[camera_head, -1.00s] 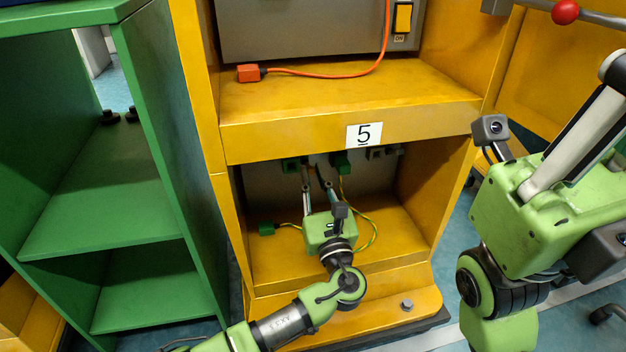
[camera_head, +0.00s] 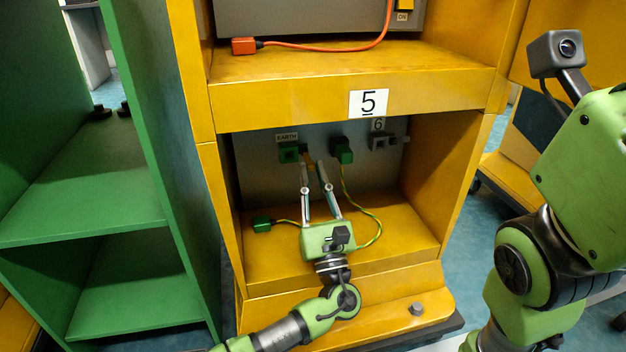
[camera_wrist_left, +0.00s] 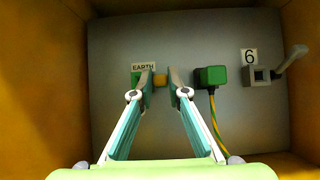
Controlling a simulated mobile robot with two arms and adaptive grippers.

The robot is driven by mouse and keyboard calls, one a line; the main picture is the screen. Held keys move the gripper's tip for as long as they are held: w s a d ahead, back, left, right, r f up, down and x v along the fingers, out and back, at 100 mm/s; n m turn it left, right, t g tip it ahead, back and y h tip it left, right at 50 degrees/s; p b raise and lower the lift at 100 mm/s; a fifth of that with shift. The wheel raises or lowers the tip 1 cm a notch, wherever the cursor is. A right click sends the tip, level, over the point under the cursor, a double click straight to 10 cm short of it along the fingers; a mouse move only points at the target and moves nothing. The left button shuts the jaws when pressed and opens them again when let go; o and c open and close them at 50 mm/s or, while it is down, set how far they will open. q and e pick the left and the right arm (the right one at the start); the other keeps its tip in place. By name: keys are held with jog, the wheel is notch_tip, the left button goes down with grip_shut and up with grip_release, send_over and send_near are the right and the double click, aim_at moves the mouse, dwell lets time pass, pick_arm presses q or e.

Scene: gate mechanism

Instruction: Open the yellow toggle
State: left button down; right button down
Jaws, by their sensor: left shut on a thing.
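The yellow toggle (camera_wrist_left: 160,80) sits on the grey back panel, between the green EARTH socket and the green plug in the left wrist view. In the head view only a small orange-yellow bit of it shows at my fingertips. My left gripper (camera_head: 313,166) reaches into the lower bay. In the left wrist view its fingertips (camera_wrist_left: 161,79) stand on either side of the toggle, shut on it. The fingers hide part of the toggle and of the EARTH socket (camera_head: 289,153). My right arm stands at the right of the head view; its fingers are out of view.
A green plug (camera_head: 343,150) with a yellow-green cable sits right of the toggle. A grey lever switch (camera_wrist_left: 262,75) is under label 6. A loose green plug (camera_head: 262,224) lies on the bay floor. Yellow side walls and the shelf marked 5 (camera_head: 368,103) enclose the bay.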

pick_arm(q)
jog(key=shift+f, duration=0.1)
jog(key=c, duration=2)
grip_release()
jog(key=shift+o, duration=0.2)
jog(key=v, duration=0.7)
jog(key=shift+s, duration=0.25)
jog(key=shift+d+f, duration=0.1)
jog(key=shift+f, duration=0.1)
